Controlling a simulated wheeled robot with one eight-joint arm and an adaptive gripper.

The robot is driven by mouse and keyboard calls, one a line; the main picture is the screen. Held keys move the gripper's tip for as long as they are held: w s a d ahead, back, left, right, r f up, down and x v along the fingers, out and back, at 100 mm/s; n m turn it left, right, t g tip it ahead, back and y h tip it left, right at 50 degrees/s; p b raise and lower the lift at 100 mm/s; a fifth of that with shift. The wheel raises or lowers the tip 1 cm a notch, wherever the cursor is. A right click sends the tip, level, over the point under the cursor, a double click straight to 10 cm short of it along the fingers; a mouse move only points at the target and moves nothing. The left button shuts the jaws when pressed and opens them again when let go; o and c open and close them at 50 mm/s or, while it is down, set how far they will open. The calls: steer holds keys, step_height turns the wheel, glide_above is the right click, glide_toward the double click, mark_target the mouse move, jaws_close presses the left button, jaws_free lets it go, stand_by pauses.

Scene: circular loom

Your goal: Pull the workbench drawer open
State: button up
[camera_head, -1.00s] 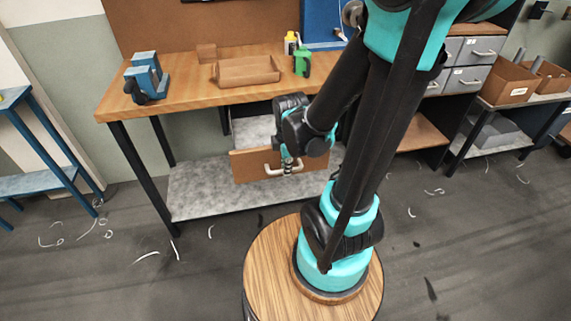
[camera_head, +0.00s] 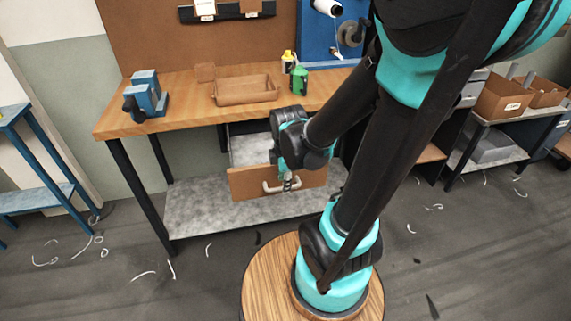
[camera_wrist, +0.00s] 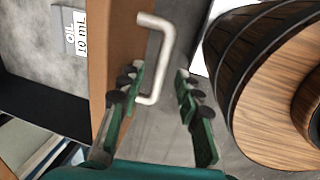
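The workbench drawer (camera_head: 245,184) has a brown front and stands out from under the wooden bench top, with its grey inside showing behind the front. Its pale bar handle (camera_head: 268,187) is on the front; it also shows in the wrist view (camera_wrist: 165,50). My gripper (camera_head: 288,182) is at the handle, in front of the drawer. In the wrist view, my gripper (camera_wrist: 158,95) has its green fingers spread apart. The handle's near end lies between them, closer to the left finger. I cannot tell whether that finger touches it.
The workbench top (camera_head: 185,108) carries a blue vise (camera_head: 146,95), a brown tray (camera_head: 245,90) and a green container (camera_head: 299,80). A grey lower shelf (camera_head: 195,205) lies below the drawer. A white label (camera_wrist: 74,32) shows inside the drawer.

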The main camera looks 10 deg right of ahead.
step_height(320, 180, up, 10)
steer(key=s, duration=0.2)
stand_by(0.5)
stand_by(0.4)
steer(key=d+f+m, duration=0.1)
steer(key=f+m, duration=0.2)
steer(key=m, duration=0.3)
steer(key=d+f+m+t, duration=0.1)
steer(key=f+m, duration=0.2)
steer(key=m, duration=0.3)
steer(key=d+f+m+t, duration=0.1)
steer(key=d+f+m, duration=0.1)
steer(key=m, duration=0.4)
steer(key=shift+s+f, duration=0.35)
steer(key=shift+f, duration=0.35)
